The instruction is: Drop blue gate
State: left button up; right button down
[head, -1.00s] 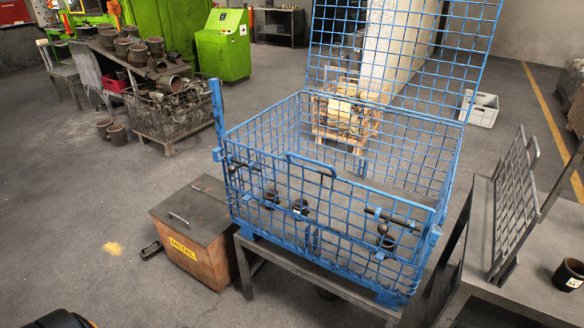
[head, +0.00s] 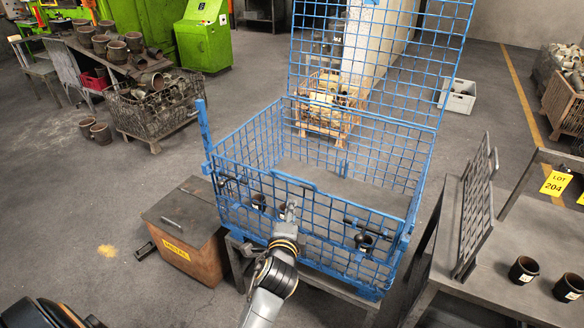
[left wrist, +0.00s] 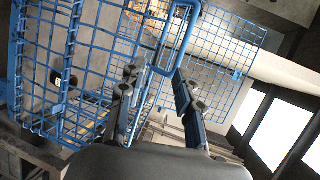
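The blue gate (head: 325,215) is the front mesh panel of a blue wire cage (head: 385,150). It stands upright, with dark latch rods (head: 360,226) near its top. My left gripper (head: 291,208) is in front of the gate, by its upper edge near the handle. In the left wrist view its fingers (left wrist: 155,78) are spread apart with nothing between them. The blue handle loop (left wrist: 190,25) shows just beyond the fingertips. Dark cups, such as one on the left (head: 258,203) and one on the right (head: 365,243), show through the mesh. My right gripper is out of view.
A tall mesh panel (head: 440,60) rises behind the cage. A brown metal bin (head: 190,235) stands to the left. At right a grey table (head: 480,268) bears a metal rack (head: 475,205) and dark cups (head: 523,270). Open floor lies at the left.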

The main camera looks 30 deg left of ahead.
aim_at(292, 178)
pick_arm(q)
jog(key=shift+y, duration=0.4)
jog(key=w+a, duration=0.2)
jog(key=w, duration=0.2)
jog(key=w+a+p, duration=0.1)
jog(key=w+a, duration=0.1)
jog(key=w, duration=0.2)
jog(key=w+a+r, duration=0.1)
jog(key=w+a, duration=0.1)
jog(key=w, duration=0.2)
jog(key=shift+w+a+p, duration=0.15)
jog(key=shift+a+p, duration=0.05)
jog(key=shift+p, duration=0.15)
jog(key=shift+t, duration=0.3)
jog(key=shift+c, duration=0.2)
grip_shut()
